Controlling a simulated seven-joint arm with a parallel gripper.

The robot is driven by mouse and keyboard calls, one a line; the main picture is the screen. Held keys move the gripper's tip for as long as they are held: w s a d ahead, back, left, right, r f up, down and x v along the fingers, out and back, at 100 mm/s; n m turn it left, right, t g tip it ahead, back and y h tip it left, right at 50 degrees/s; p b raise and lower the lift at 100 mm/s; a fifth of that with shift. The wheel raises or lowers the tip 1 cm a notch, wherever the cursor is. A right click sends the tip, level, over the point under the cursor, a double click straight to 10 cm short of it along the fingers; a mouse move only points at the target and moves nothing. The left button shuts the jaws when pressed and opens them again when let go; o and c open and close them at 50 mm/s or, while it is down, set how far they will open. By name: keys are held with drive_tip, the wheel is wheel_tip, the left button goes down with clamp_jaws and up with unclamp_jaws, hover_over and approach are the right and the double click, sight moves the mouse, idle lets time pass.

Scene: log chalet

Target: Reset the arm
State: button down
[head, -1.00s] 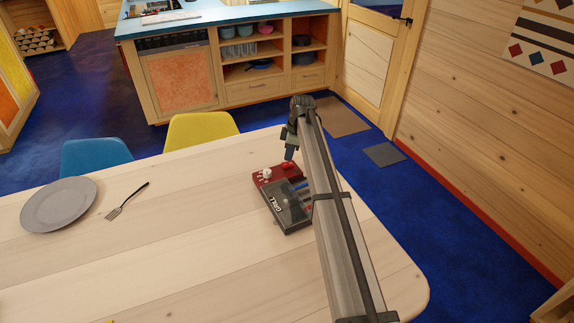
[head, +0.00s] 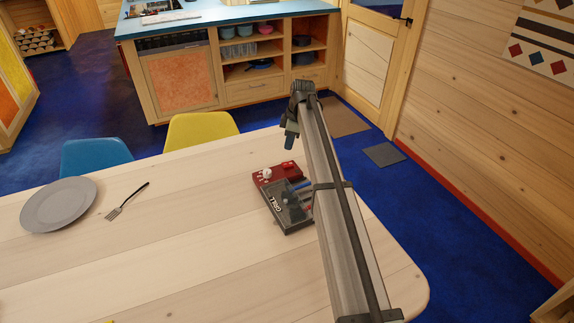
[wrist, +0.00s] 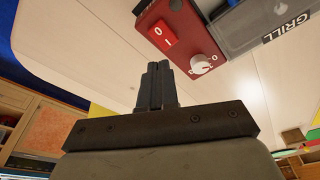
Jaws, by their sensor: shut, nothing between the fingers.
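My gripper (head: 290,138) is shut and empty in the head view, raised above the table near its far edge. In the wrist view its closed fingers (wrist: 157,85) point up the picture, with nothing between them. A grill (head: 288,213) with a red control end and a dark lid marked GRILL stands on the table, just below and nearer than the gripper in the head view. In the wrist view the grill's red end (wrist: 195,45) shows a red switch and a white knob, apart from the fingers. My arm hides part of the grill's right side in the head view.
The wooden table (head: 180,260) holds a grey plate (head: 58,204) and a fork (head: 127,201) at left. A yellow chair (head: 202,132) and a blue chair (head: 96,156) stand at its far side. The table's middle is clear. Kitchen cabinets (head: 180,85) stand behind.

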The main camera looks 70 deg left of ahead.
drive_tip(key=shift+w+d, duration=0.1)
idle(0.3)
